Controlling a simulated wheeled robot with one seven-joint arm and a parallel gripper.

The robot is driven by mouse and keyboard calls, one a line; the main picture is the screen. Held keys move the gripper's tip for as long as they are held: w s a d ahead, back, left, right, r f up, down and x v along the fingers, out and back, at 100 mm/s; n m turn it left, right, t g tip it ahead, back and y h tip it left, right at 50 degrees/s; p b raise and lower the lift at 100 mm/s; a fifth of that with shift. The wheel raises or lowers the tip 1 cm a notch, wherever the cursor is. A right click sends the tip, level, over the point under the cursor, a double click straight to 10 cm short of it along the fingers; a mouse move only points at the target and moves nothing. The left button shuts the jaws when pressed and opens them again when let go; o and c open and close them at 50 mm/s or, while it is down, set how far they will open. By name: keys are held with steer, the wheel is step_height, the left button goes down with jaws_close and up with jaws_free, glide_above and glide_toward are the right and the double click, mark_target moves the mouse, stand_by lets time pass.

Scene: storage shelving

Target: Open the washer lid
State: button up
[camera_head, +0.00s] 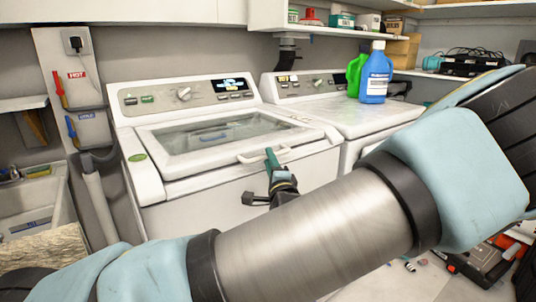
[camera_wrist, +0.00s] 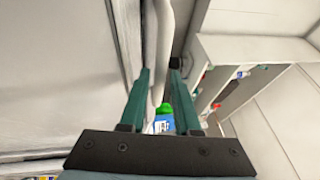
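The white top-load washer (camera_head: 225,140) stands at left centre in the head view. Its lid (camera_head: 210,131), with a dark glass window, is shut. A white bar handle (camera_head: 250,157) sits on the lid's front edge. My gripper (camera_head: 272,158) is at the right part of this handle, its teal fingers pointing up. In the wrist view my gripper (camera_wrist: 160,68) has its fingers apart, and the white handle (camera_wrist: 163,40) shows in the gap between them. I cannot tell whether either finger touches it.
A second white machine (camera_head: 350,118) stands to the right, with blue (camera_head: 376,76) and green (camera_head: 355,75) bottles on top. A shelf (camera_head: 300,29) with small boxes hangs above. A sink (camera_head: 32,205) is at the left. A red-and-black toolbox (camera_head: 478,265) lies on the floor at right.

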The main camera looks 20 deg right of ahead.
steer(key=shift+x, duration=1.1)
jaws_close()
stand_by(0.7)
